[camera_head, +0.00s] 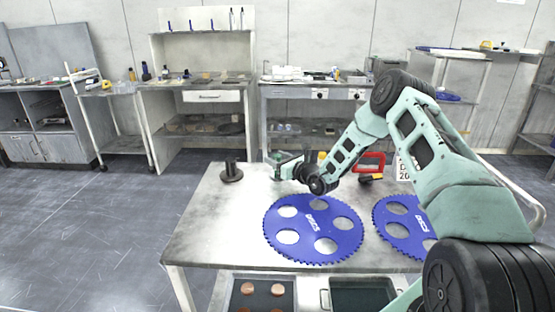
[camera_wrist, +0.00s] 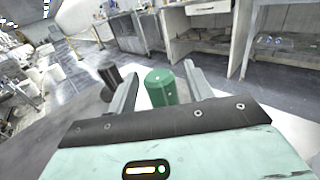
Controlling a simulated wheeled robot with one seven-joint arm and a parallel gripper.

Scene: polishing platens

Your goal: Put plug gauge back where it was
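A green object with a faceted top (camera_wrist: 160,88), which I take to be the plug gauge, shows between my fingers in the wrist view. In the head view a small green thing (camera_head: 277,156) shows at the table's far edge, partly hidden by my gripper. My gripper (camera_head: 284,165) is low over the far side of the table (camera_head: 205,225). In the wrist view its two fingers (camera_wrist: 160,92) are apart, with a narrow gap on each side of the green object. I cannot tell how deep it sits between them.
A dark spool-like piece (camera_head: 231,172) stands on the table left of my gripper. Two blue toothed discs (camera_head: 313,215) (camera_head: 398,222) lie in front. A red-framed tool (camera_head: 370,163) lies to the right. The table's left part is clear.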

